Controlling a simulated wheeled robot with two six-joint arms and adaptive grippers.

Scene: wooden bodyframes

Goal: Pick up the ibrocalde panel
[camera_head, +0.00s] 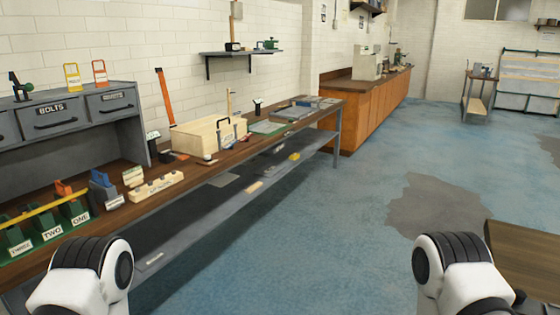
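I cannot identify the ibrocalde panel by name or label in the head view. Several flat pieces lie on the long workbench (214,167), among them a grey-green flat piece (267,127). I cannot tell whether any of these is the panel. Only the white and black upper parts of my two arms show at the bottom left and bottom right edges. Both of my grippers are out of the picture.
On the workbench stand a pale wooden box (205,136), a cream block (155,188) and green bins (47,225). Grey drawers (53,115) are at the left. A brown table (525,250) is at right. The blue floor between is open, with an orange-brown counter (373,113) beyond.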

